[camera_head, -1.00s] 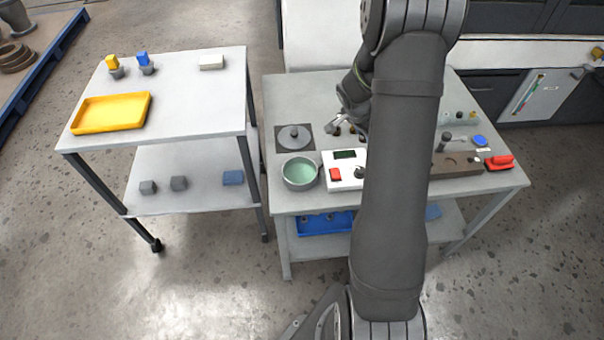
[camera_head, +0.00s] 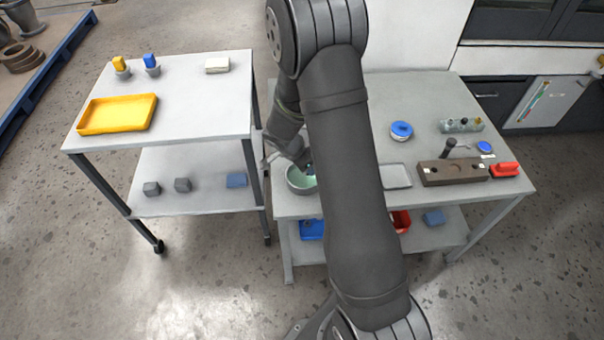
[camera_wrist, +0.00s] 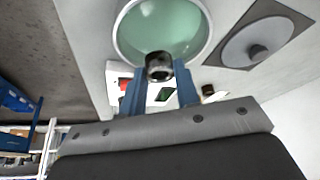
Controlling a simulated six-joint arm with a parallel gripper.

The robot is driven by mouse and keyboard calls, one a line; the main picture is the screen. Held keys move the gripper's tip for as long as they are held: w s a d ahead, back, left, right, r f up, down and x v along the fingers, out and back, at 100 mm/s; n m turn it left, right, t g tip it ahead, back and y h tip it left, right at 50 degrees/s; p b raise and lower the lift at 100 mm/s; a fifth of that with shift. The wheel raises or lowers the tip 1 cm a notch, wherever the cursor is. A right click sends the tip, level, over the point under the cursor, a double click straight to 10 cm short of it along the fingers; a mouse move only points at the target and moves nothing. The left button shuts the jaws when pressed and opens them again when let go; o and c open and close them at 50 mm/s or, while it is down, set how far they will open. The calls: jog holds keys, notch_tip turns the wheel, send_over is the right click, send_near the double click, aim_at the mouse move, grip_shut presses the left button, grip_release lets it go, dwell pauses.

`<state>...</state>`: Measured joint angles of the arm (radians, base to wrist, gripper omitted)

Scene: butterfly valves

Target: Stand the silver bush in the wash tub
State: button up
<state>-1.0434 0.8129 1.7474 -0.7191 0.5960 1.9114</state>
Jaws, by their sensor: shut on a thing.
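The wash tub (camera_head: 291,187) is a round grey bowl with pale green liquid, at the front left of the right-hand table. My gripper (camera_head: 308,167) is low over the tub, partly hidden by my arm. In the wrist view the gripper's blue fingers (camera_wrist: 160,78) are shut on the silver bush (camera_wrist: 158,68), a short dark metallic ring with its open end showing. There the bush overlaps the edge of the green liquid, inside the tub's rim (camera_wrist: 112,36). I cannot tell whether it touches the liquid. The bush is not clear in the head view.
A square plate with a grey disc (camera_wrist: 238,48) lies beside the tub. A brown block with holes (camera_head: 452,174), a red object (camera_head: 505,170), a grey tray (camera_head: 398,176) and a blue-topped round item (camera_head: 401,130) stand to the right. The left table holds a yellow tray (camera_head: 117,115).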

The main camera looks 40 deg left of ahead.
aim_at(302, 181)
jog(key=shift+s+a+f, duration=0.2)
jog(key=shift+a+f, duration=0.2)
jog(key=shift+a, duration=0.15)
jog(key=shift+f, duration=1.95)
jog(key=o, duration=1)
jog(key=shift+f, duration=0.15)
jog(key=v, duration=1.2)
